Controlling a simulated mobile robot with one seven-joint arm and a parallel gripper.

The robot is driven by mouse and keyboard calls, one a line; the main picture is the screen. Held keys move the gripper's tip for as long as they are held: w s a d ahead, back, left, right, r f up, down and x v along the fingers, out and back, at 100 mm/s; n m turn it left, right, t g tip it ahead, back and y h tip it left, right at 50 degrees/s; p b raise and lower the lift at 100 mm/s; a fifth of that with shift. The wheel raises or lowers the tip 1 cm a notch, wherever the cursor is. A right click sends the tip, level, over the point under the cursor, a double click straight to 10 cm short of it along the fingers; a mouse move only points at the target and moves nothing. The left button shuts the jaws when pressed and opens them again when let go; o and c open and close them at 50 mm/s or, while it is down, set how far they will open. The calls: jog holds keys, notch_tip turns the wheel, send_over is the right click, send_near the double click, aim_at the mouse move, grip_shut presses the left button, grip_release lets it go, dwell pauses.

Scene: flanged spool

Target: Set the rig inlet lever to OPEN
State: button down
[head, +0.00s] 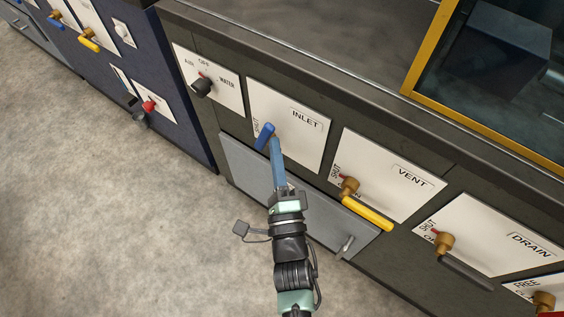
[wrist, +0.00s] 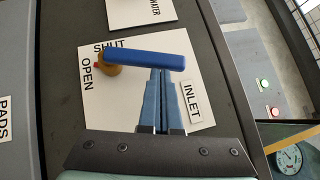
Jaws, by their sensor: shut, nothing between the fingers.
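The inlet lever (wrist: 150,60) is a blue bar on a brass pivot (wrist: 108,64), mounted on the white INLET plate. It also shows in the head view (head: 264,136). In the wrist view the bar runs right from the pivot, and a small red mark at the pivot's left side points towards the word OPEN. SHUT is printed above the pivot, partly hidden by the bar. My gripper (wrist: 161,72) is shut and empty, its tips right at the bar's lower edge; I cannot tell whether they touch. The gripper also shows in the head view (head: 275,142).
The yellow VENT lever (head: 367,213) and dark DRAIN lever (head: 466,273) stick out to the right of the inlet. The black AIR/WATER knob (head: 201,86) sits left of it. A grey drawer (head: 250,172) lies below. Open floor (head: 110,220) is at left.

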aim_at(263, 134)
jog(key=r+n+g+p, duration=0.1)
jog(key=p, duration=0.1)
jog(key=w+a+r+n+p, duration=0.1)
jog(key=p, duration=0.2)
jog(key=shift+a+g, duration=0.2)
jog(key=shift+g, duration=0.2)
jog(key=n+p, duration=0.1)
jog(key=p, duration=0.1)
jog(key=shift+w+a+g+p, duration=0.25)
jog(key=shift+a+g+p, duration=0.05)
jog(key=shift+g+p, duration=0.1)
jog(key=shift+a+f, duration=0.1)
jog(key=shift+f, duration=0.05)
